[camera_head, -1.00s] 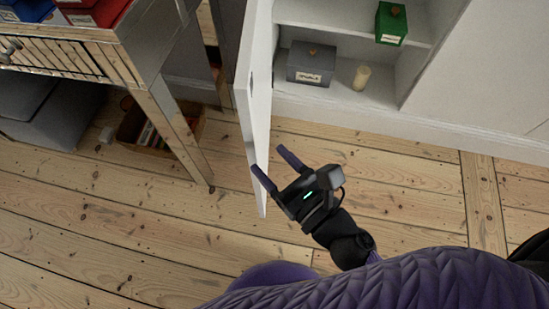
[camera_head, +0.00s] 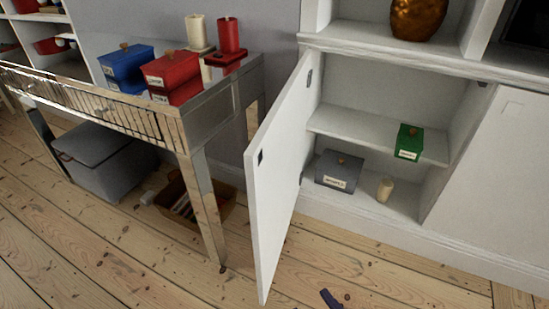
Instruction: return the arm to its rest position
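Only a dark purple fingertip (camera_head: 331,299) of my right gripper shows, at the bottom edge in the head view. It is over the floorboards, to the right of the open cabinet door's lower end. The rest of that gripper and its arm are out of the picture, so its opening cannot be seen. My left gripper is not in view.
The white cabinet door (camera_head: 280,180) stands open. Inside are a grey box (camera_head: 339,171), a cream candle (camera_head: 385,189) and a green box (camera_head: 409,142). A mirrored table (camera_head: 215,117) holds boxes and candles at left. Bare floorboards (camera_head: 110,245) lie in front.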

